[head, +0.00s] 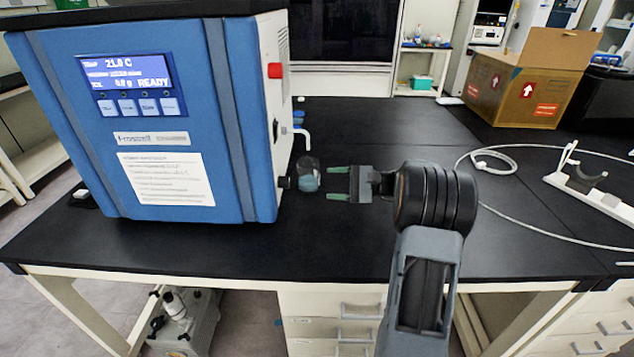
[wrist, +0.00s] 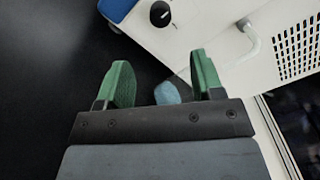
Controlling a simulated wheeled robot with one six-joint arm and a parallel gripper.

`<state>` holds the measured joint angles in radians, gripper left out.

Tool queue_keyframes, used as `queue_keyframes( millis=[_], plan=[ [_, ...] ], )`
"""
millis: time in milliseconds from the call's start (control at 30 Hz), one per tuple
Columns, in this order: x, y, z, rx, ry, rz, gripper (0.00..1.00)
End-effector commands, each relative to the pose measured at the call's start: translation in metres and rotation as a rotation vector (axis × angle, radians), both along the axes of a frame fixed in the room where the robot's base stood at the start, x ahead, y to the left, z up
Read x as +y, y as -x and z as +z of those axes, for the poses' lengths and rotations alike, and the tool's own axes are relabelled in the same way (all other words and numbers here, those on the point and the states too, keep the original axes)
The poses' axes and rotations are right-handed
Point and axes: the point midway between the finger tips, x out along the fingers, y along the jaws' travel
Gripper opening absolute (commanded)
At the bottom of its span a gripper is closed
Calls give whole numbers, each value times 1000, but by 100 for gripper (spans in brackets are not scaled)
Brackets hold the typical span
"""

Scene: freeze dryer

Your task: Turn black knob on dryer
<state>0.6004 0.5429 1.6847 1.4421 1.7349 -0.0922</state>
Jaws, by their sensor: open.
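The blue freeze dryer (head: 235,190) stands on the black bench at the left. In the wrist view my gripper (wrist: 158,62) is apart from the knob, and nothing is held. A clear vessel with blue contents (head: 308,180) shows between the fingertips and the knob in the head view.
In the wrist view the vessel's blue part (wrist: 167,93) appears near the right finger. A white bent tube (head: 302,137) sticks out of the dryer's side above it. A red switch (head: 274,70) is higher up. A cable and a cardboard box (head: 530,80) are at the right.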

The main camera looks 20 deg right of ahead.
Motion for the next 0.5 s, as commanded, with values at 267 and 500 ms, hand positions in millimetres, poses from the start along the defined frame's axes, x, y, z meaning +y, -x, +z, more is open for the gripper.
queue_keyframes(
  millis=[267, 500],
  plan=[
    [-19, 8, 0, 0, 0, 0, 61],
    [-21, 8, 0, 0, -1, 1, 61]
  ],
)
